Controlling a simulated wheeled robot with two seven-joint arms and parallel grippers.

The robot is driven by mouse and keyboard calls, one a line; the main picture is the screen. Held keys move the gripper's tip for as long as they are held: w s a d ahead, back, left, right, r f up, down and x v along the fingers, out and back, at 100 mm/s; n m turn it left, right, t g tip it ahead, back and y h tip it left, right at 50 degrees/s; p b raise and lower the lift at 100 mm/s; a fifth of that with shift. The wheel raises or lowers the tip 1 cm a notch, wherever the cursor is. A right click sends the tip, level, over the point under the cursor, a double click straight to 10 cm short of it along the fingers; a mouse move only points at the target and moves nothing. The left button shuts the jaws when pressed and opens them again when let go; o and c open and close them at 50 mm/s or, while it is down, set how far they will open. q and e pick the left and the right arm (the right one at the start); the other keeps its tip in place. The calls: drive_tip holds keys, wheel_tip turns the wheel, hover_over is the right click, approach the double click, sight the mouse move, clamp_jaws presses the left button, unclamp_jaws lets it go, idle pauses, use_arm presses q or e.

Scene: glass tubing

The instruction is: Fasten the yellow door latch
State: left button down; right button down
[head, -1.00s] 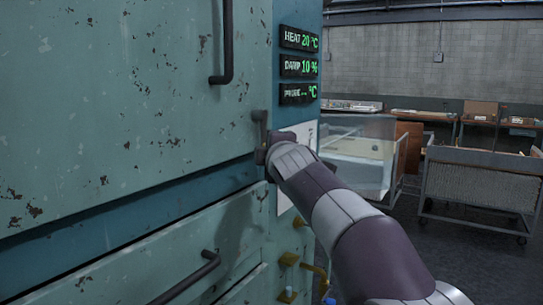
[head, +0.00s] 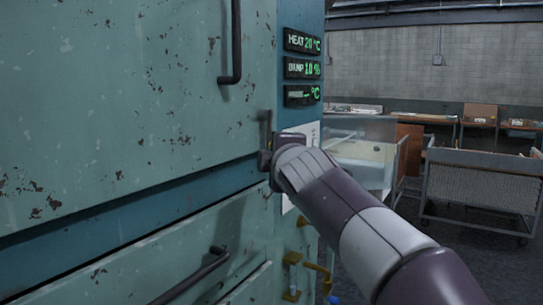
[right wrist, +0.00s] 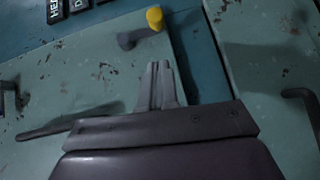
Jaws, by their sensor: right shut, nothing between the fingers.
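The latch shows in the right wrist view as a dark grey lever (right wrist: 136,38) with a yellow knob (right wrist: 155,18), near the corner of the teal upper door (right wrist: 80,85). In the head view a dark upright piece, which looks like the same latch (head: 265,124), stands at the door's right edge; its yellow knob is hidden there. My right gripper (right wrist: 161,66) is shut and empty. Its fingertips are just below and right of the lever in the wrist view, apart from it in the picture. Depth is hard to tell. My left gripper is not in view.
A black door handle (head: 235,50) is above left of the latch, and a drawer handle (head: 195,277) is below. Yellow fittings (head: 292,260) sit low on the cabinet's right. Digital displays (head: 302,68) are above. A glass-sided tank (head: 365,155) and a wire cart (head: 480,185) stand behind right.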

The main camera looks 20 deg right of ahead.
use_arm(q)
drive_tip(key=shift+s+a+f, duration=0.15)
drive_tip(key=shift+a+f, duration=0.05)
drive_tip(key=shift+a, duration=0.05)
use_arm(e)
drive_tip(key=s, duration=0.1)
drive_tip(key=s+a, duration=0.1)
drive_tip(key=s+r, duration=0.1)
drive_tip(key=shift+s+a, duration=0.15)
drive_tip(key=shift+s, duration=0.05)
